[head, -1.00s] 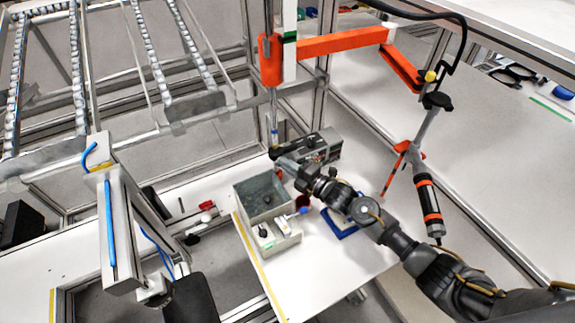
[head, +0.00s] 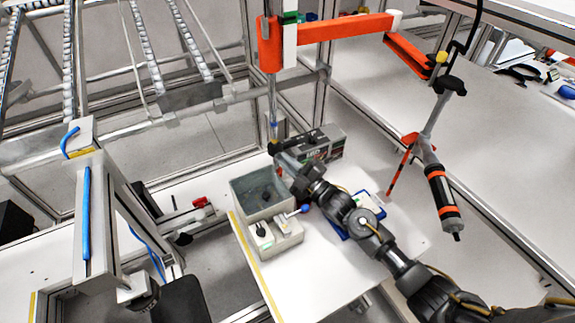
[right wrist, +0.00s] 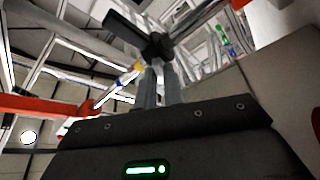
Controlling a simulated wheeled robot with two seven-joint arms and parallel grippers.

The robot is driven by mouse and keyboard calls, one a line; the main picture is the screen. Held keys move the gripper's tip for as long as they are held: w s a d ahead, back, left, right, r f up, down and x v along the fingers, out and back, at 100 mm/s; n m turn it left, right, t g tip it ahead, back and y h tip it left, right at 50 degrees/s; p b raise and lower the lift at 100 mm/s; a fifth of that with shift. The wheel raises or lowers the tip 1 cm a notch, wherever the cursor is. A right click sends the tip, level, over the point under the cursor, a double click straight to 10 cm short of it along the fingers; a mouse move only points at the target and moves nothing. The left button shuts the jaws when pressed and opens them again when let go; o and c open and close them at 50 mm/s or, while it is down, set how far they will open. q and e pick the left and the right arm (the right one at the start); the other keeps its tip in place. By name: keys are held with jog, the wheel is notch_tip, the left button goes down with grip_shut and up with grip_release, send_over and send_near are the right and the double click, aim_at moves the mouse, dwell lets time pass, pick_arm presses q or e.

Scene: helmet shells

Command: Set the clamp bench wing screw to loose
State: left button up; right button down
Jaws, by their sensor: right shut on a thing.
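In the right wrist view, a black winged part (right wrist: 155,46), which looks like the wing screw, sits at the tips of my right gripper (right wrist: 161,72). The two grey fingers are shut on its hub, and its wings stick out to both sides. In the head view my right gripper (head: 279,156) reaches in from the right beside a grey device with a dark front (head: 322,146). The screw's small dark end (head: 273,148) barely shows there, and the fingers hide most of it. I cannot tell the screw's setting. My left gripper is not in view.
A grey open bin (head: 240,205) and a small box with a blue-knobbed lever (head: 285,234) stand just left of my arm. An orange jointed arm (head: 345,28) spans above, with a hanging screwdriver (head: 440,190) at right. The white table front (head: 310,280) is clear.

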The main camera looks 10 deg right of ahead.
jog(key=shift+m, duration=0.3)
jog(key=c, duration=1.5)
grip_release()
jog(key=shift+a, duration=0.1)
jog(key=s+a+r+b, duration=0.1)
jog(key=s+r+b, duration=0.3)
jog(key=s+r, duration=0.9)
jog(key=shift+s, duration=0.45)
